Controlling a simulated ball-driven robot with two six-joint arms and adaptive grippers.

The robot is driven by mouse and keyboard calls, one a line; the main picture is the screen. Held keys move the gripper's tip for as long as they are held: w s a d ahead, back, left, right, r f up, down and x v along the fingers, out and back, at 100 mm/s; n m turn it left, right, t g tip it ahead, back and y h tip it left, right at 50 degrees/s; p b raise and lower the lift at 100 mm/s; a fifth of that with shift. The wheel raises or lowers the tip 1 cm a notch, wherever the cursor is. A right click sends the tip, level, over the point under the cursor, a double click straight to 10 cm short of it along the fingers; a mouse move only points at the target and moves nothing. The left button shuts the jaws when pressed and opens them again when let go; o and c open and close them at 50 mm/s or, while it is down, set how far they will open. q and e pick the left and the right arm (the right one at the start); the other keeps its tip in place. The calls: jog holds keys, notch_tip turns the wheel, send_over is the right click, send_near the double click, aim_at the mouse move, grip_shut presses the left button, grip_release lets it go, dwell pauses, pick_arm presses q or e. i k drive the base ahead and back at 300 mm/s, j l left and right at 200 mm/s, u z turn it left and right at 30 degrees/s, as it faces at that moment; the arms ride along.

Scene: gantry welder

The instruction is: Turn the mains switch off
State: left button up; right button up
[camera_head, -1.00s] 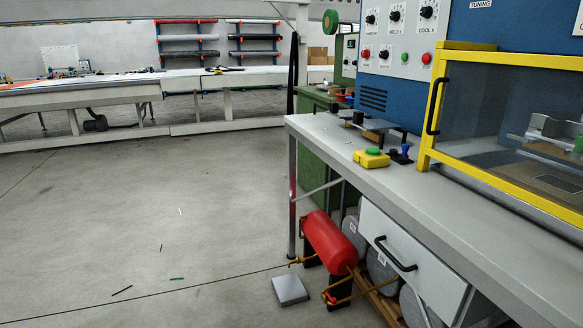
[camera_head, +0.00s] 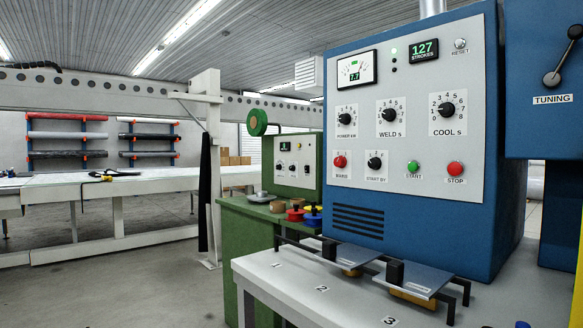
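The mains switch (camera_head: 340,162) appears to be the red rotary knob at the lower left of the grey control panel (camera_head: 400,110). Its small label seems to read MAINS, and the plate's position marks are too small to read. A black START BY knob (camera_head: 375,163) sits to its right. Further right are a green START button (camera_head: 413,167) and a red STOP button (camera_head: 455,169). Neither of my grippers is in view.
A white worktable (camera_head: 270,282) with metal plates on black brackets (camera_head: 412,278) stands below the panel. A green cabinet (camera_head: 245,240) with its own panel stands behind on the left. A blue TUNING box (camera_head: 545,90) juts out at right. Open floor (camera_head: 130,285) lies at left.

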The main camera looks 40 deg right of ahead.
aim_at(340, 162)
jog(key=i+j+z, duration=0.15)
jog(key=i+z, duration=0.25)
jog(key=i, duration=0.25)
jog(key=i+j+z, duration=0.35)
jog(key=i, duration=0.25)
jog(key=i+j+z, duration=0.4)
jog(key=i, duration=0.2)
